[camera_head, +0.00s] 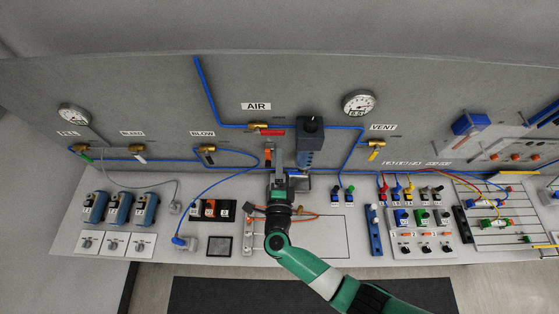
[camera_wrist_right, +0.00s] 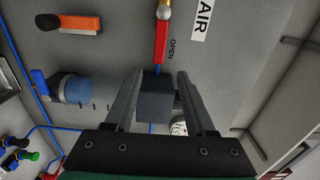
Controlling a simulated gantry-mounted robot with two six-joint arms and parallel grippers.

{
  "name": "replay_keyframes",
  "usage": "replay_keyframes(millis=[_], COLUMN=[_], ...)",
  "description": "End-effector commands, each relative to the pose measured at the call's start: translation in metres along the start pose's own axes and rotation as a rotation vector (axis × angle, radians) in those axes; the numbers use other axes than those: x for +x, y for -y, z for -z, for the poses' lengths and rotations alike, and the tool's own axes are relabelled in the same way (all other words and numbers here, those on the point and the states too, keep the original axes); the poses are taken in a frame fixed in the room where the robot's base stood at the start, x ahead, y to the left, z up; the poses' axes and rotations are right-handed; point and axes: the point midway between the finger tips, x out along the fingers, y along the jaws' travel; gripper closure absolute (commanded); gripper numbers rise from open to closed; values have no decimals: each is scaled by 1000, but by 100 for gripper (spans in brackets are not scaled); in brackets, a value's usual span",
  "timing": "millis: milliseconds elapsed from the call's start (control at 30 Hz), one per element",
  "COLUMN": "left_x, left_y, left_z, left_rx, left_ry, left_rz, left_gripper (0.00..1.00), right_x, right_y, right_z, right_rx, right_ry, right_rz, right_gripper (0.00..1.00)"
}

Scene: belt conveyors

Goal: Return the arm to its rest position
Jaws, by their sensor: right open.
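My right arm enters the camera_head view from the bottom right. Its green wrist stands over the bench, with the right gripper (camera_head: 278,158) pointing up toward the back panel. In the right wrist view the two fingers of my right gripper (camera_wrist_right: 158,76) are apart. A dark block (camera_wrist_right: 156,98) shows in the gap between them, part of the grey air unit with the blue bowl (camera_wrist_right: 75,90). I cannot tell whether the fingers touch it. In the camera_head view this air unit (camera_head: 310,140) stands just right of the gripper. My left gripper is not in view.
A red valve handle (camera_head: 268,132) sits under the AIR sign (camera_head: 256,106). An orange handle (camera_head: 268,155) is close to the gripper. Blue pipes run along the panel. Blue devices (camera_head: 120,208) stand at the left; a switch block (camera_head: 422,218) and wired board (camera_head: 495,222) stand at the right.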

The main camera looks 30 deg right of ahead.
Motion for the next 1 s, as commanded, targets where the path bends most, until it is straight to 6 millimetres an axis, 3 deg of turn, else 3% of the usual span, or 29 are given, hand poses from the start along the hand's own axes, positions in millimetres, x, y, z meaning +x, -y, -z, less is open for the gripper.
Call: replay_keyframes(millis=[200,633,733,767,867,967,1000], left_x=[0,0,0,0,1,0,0], left_y=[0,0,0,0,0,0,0], left_z=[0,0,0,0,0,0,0], left_rx=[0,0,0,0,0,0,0], left_ry=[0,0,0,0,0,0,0], left_rz=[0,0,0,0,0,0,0], left_gripper=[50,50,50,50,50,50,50], right_x=[-11,-10,-2,4,30,50,55], right_y=[0,0,5,11,56,133,169], right_z=[0,0,6,8,14,22,24], right_rx=[0,0,9,20,98,181,204], right_ry=[-1,-1,-22,-35,-85,-117,-115], right_rz=[-1,-1,5,13,76,221,295], right_gripper=[45,45,45,45,45,45,45])
